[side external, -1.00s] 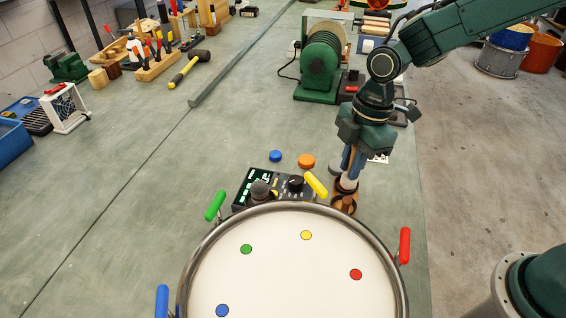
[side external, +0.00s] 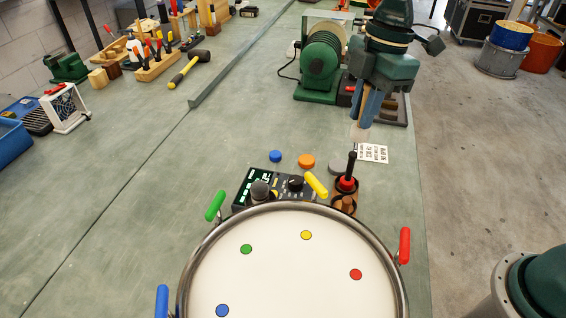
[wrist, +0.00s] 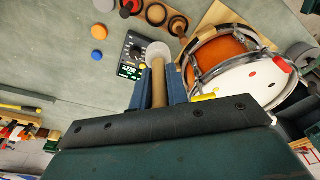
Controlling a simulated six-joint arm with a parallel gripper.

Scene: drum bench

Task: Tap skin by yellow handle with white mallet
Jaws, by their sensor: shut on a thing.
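My gripper (side external: 364,112) is shut on the wooden handle (wrist: 158,86) of the white mallet, raised over the bench behind the drum in the side view. The mallet's whitish head (wrist: 158,52) sticks out past the blue fingers in the wrist view. In the side view the head is pale and hard to make out below the fingers. The drum's white skin (side external: 285,275) has yellow (side external: 306,235), green, red and blue dots. The yellow handle (side external: 316,184) is on the far rim, beside the yellow dot. The mallet is apart from the skin.
A wooden holder (side external: 346,203) with a red-and-black mallet (side external: 348,172) stands behind the rim. A control box (side external: 268,188) is beside it. Blue and orange discs (side external: 306,161) and a printed card (side external: 373,152) lie nearby. A green machine (side external: 322,62) stands farther back.

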